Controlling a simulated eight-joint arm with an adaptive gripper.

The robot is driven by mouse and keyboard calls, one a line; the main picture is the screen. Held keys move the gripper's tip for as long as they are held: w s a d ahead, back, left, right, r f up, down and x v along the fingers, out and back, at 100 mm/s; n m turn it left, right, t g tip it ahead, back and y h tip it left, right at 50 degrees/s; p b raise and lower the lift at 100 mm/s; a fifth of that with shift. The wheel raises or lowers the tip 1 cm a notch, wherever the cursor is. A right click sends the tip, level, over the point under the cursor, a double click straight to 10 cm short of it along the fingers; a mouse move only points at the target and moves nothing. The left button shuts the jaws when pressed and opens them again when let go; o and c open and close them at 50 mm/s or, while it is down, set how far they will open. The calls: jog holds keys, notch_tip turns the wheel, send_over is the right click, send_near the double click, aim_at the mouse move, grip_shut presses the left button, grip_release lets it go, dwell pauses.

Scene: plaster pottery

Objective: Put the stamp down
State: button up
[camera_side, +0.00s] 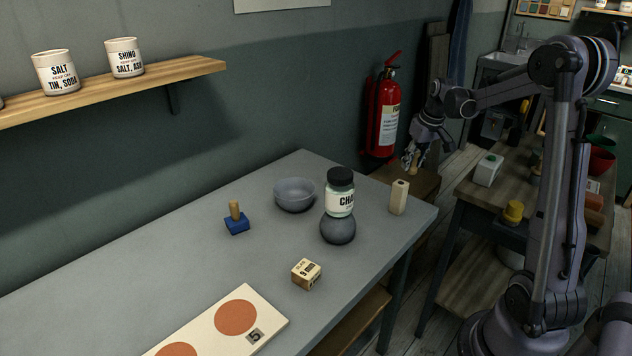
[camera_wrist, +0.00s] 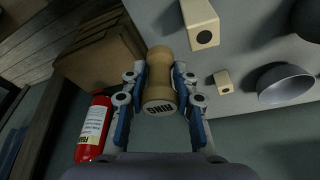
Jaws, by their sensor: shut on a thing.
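My gripper (camera_side: 414,160) is shut on a wooden stamp, seen in the wrist view as a light wooden piece (camera_wrist: 160,80) with a narrow waist and dark lettering on its near end. In the side view the stamp (camera_side: 414,168) is small and partly hidden by the fingers. The gripper holds it in the air, beyond the right end of the grey table (camera_side: 150,255). A pale upright block with a dark hole on top (camera_side: 398,197) stands near that end of the table. A blue-based piece with a wooden handle (camera_side: 236,223) stands farther left on it.
A red extinguisher (camera_side: 387,120) hangs beside my gripper. The table's middle-left is clear.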

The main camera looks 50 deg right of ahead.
notch_tip(320, 180, up, 12)
jog(key=shift+s+f, duration=0.1)
jog(key=shift+f, duration=0.15)
jog(key=w+a+n+y, duration=0.1)
jog(key=w+a+n, duration=0.25)
jog(key=a, duration=0.85)
jog(key=w+a+n+y, duration=0.1)
jog(key=w+a+n, duration=0.3)
jog(key=a, duration=0.9)
jog(key=w+a+n, duration=0.2)
jog(key=w+a, duration=0.3)
jog(key=a, duration=0.7)
notch_tip(320, 180, down, 12)
jog(key=r, duration=0.1)
jog(key=shift+m, duration=0.35)
jog(key=w+a+f, duration=0.1)
jog(key=a+f, duration=0.1)
jog(key=a, duration=0.1)
jog(key=w+a+f, duration=0.1)
jog(key=a+f, duration=0.2)
jog(key=a, duration=0.1)
jog(key=w+a+f, duration=0.1)
jog(key=a+f, duration=0.1)
jog(key=a, duration=0.1)
jog(key=shift+w+a+f, duration=0.15)
jog(key=shift+w+a, duration=0.05)
jog(key=shift+w, duration=0.2)
jog(key=shift+f, duration=2)
jog(key=shift+f, duration=0.15)
jog(key=o, duration=1)
